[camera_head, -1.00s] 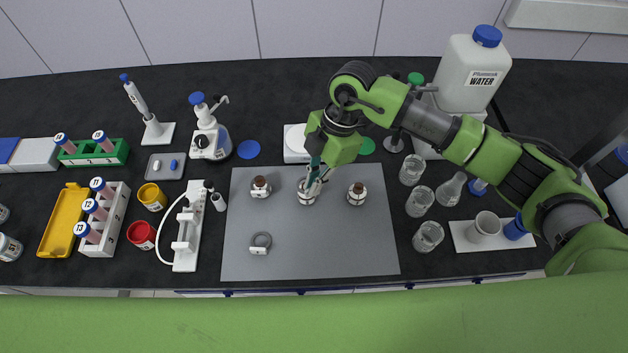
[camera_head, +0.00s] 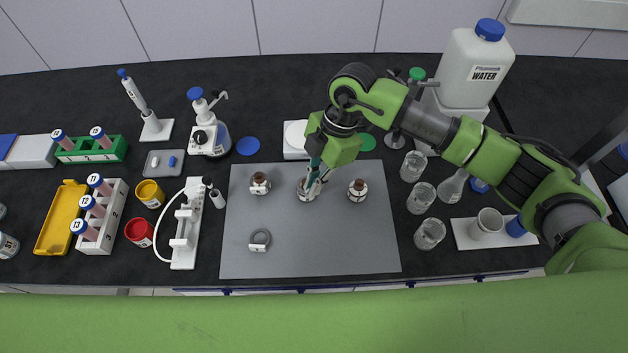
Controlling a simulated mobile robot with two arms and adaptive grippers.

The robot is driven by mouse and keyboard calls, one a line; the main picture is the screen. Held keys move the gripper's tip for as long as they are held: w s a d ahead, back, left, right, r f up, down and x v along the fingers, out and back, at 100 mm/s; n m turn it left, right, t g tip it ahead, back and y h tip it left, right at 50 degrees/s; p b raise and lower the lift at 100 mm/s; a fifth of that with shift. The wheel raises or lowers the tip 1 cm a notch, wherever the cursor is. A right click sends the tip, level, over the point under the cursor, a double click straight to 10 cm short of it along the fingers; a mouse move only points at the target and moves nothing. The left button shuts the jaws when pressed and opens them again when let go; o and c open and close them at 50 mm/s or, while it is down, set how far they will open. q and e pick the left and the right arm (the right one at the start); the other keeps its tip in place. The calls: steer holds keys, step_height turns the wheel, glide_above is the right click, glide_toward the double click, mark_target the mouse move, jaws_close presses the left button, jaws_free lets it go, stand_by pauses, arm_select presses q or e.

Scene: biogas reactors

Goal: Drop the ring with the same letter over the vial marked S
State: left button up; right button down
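Three small vials with dark brown tops stand in a row on the grey mat (camera_head: 340,245): the left vial (camera_head: 260,184), the middle vial (camera_head: 305,193) and the right vial (camera_head: 357,191). Their letters are too small to read. A grey ring with a white tag (camera_head: 259,240) lies on the mat in front of the left vial. My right gripper (camera_head: 312,182) points down at the middle vial and partly hides it. I cannot tell whether its fingers are shut on a ring or on the vial there. My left gripper is not in view.
Glass beakers (camera_head: 420,198) stand right of the mat, near a white water canister (camera_head: 474,70). A white device with a cable (camera_head: 186,225), a red cup (camera_head: 139,232) and a yellow cup (camera_head: 150,193) stand left. The mat's front right is clear.

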stand_by(0.3)
steer(key=c, duration=1.8)
jaws_free()
steer(key=shift+r+p, duration=2.7)
steer(key=shift+r, duration=0.8)
steer(key=shift+f, duration=0.1)
